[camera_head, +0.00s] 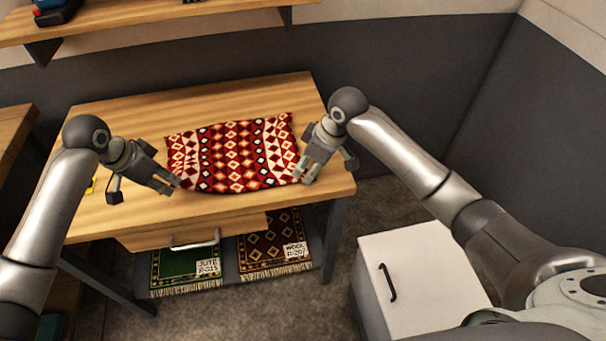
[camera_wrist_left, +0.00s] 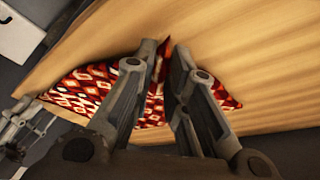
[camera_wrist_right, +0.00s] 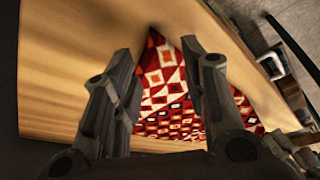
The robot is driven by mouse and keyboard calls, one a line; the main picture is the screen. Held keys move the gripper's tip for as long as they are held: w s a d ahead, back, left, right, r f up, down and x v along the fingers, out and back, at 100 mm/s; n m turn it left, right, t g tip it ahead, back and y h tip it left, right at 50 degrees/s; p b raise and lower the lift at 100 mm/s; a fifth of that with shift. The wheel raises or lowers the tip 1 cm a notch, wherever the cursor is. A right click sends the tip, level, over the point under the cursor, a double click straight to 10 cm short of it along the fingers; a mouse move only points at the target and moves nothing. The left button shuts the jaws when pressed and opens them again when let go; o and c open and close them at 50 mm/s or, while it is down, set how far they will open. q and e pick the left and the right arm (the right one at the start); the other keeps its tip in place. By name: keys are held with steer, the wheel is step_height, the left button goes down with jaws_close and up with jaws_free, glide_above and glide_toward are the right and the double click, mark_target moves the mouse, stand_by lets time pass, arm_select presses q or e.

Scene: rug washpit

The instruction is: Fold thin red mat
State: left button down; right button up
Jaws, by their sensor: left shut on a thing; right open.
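The thin red mat (camera_head: 235,150) lies spread on the wooden table, with a pattern of white and dark diamonds. Its front edge bows toward the table's front. My left gripper (camera_head: 176,185) is at the mat's front left corner and shut on the mat; the left wrist view shows red cloth (camera_wrist_left: 90,88) between and behind the fingers. My right gripper (camera_head: 302,178) is at the front right corner, open. In the right wrist view a mat corner (camera_wrist_right: 158,60) lies between its parted fingers (camera_wrist_right: 160,65). My fingers hide parts of both front corners.
The table (camera_head: 110,205) has bare wood left of the mat and a drawer with a metal handle (camera_head: 195,240). Below, a shelf holds a green rug (camera_head: 185,265) and a brown rug (camera_head: 270,240). A white cabinet (camera_head: 425,265) stands at the right.

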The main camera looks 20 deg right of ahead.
steer(key=shift+x, duration=0.95)
steer(key=shift+c, duration=0.2)
steer(key=c, duration=0.7)
steer(key=shift+r, duration=2.5)
steer(key=shift+c, duration=0.2)
